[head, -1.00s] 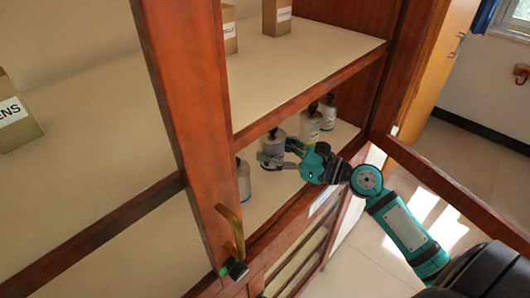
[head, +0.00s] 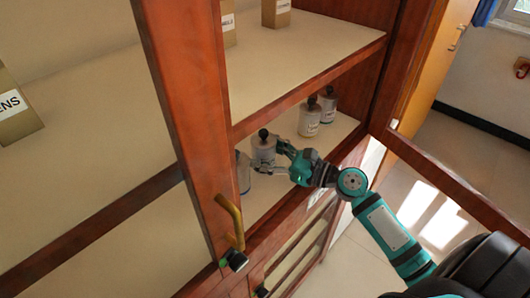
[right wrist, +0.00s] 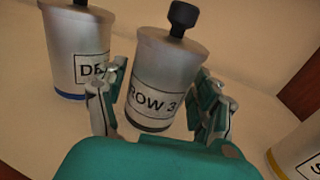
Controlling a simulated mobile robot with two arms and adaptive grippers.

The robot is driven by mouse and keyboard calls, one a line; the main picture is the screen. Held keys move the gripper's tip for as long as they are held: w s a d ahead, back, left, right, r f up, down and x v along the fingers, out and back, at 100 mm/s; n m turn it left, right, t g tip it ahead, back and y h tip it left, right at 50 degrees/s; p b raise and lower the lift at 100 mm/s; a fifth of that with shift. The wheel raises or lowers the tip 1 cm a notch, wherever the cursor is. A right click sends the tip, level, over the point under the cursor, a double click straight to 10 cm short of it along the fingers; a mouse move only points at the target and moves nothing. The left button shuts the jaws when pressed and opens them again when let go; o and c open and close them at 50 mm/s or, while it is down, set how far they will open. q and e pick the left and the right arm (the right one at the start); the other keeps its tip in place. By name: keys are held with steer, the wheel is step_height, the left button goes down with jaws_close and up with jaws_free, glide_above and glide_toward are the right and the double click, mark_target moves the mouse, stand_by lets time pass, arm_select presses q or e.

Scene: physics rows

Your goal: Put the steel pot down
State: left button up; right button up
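The steel pot (head: 263,149), a grey canister with a black knob and a label reading "ROW 3", is over the cabinet's lower shelf (head: 283,186). It also shows in the right wrist view (right wrist: 165,75), leaning a little in the picture. My right gripper (head: 278,157) has one finger on each side of the pot, and both appear to touch it; in the right wrist view the fingers (right wrist: 157,88) flank its label. I cannot tell whether the pot's base touches the shelf. My left gripper is not in view.
A similar blue-banded pot (right wrist: 80,55) stands close on the left, partly behind the cabinet post (head: 185,110) in the head view. A yellow-banded pot (head: 309,120) and another pot (head: 328,106) stand on the right. The upper shelf (head: 300,55) is above.

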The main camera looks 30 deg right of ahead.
steer(key=shift+o, duration=0.3)
steer(key=shift+r, duration=0.15)
steer(key=shift+s+d, duration=0.2)
steer(key=shift+s, duration=0.05)
steer(key=b+v, duration=0.3)
steer(key=v, duration=0.7)
steer(key=shift+s+d, duration=0.2)
steer(key=shift+s, duration=0.1)
steer(key=shift+s+d, duration=0.25)
steer(key=shift+s, duration=0.05)
